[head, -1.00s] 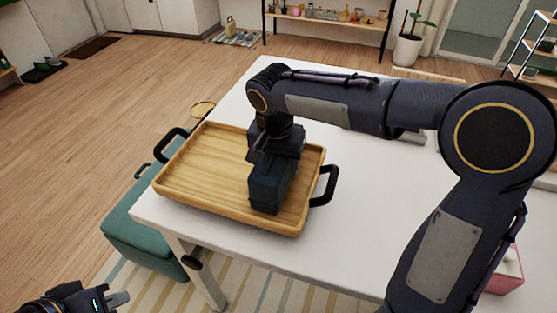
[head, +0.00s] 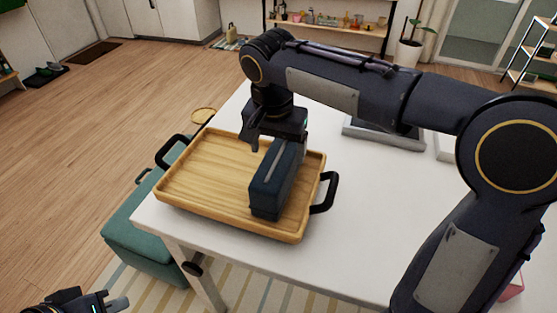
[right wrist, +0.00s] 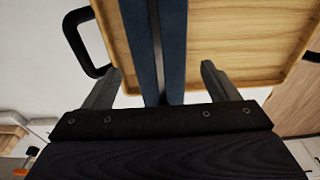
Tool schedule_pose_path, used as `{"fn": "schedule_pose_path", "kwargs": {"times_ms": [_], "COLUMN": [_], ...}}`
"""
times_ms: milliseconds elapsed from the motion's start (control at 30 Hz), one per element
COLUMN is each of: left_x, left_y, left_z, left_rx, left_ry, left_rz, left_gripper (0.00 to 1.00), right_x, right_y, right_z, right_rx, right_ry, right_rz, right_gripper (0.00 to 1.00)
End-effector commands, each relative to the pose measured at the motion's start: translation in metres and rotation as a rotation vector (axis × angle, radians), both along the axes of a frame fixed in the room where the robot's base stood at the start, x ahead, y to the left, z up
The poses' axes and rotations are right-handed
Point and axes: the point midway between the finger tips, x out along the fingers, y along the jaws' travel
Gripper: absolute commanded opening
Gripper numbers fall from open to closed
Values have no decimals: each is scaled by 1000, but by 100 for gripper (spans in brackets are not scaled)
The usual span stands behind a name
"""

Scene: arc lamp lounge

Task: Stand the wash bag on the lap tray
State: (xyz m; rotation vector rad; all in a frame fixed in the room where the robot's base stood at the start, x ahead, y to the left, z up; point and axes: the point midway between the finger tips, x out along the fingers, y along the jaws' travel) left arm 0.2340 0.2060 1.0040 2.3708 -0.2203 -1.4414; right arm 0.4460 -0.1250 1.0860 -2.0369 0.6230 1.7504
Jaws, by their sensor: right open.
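The dark blue wash bag (head: 274,182) stands upright on the right part of the wooden lap tray (head: 205,187). The tray has black handles and lies on the white table. My right gripper (head: 274,143) is open just above and behind the bag, apart from it in the head view. In the right wrist view the bag (right wrist: 152,45) runs between the two spread fingers of the right gripper (right wrist: 158,85), with a gap on each side. My left gripper (head: 118,303) is at the lower left, away from the table; its fingers are too small to judge.
The white table (head: 345,215) has free room right of the tray. A dark flat object (head: 383,133) lies at the table's back right. A teal bench (head: 140,245) stands on the floor left of the table. My right arm spans above the table.

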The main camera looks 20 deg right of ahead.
Motion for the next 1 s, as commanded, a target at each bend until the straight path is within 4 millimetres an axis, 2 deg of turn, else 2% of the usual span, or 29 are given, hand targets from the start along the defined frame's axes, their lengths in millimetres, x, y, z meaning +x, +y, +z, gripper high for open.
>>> {"fn": "schedule_pose_path", "kwargs": {"times_ms": [100,233,467,567,667,800,900,1000], "left_x": [0,0,0,0,0,0,0,0], "left_y": [0,0,0,0,0,0,0,0], "left_z": [3,4,4,4,4,4,4,4], "left_rx": [0,0,0,0,0,0,0,0], "left_ry": [0,0,0,0,0,0,0,0], "left_rz": [0,0,0,0,0,0,0,0], "left_gripper": [0,0,0,0,0,0,0,0], "right_x": [-3,-5,-6,-14,-35,-92,-135,-170], "right_y": [2,4,3,-7,-32,-72,-87,-90], "right_z": [23,39,46,45,38,15,-10,-35], "right_rx": [2,2,1,18,68,176,239,271], "right_ry": [-2,-1,0,-1,-14,-78,-164,-260], "right_rz": [1,1,1,22,84,223,312,380], "right_gripper": [81,81,81,81,81,81,81,81]}}
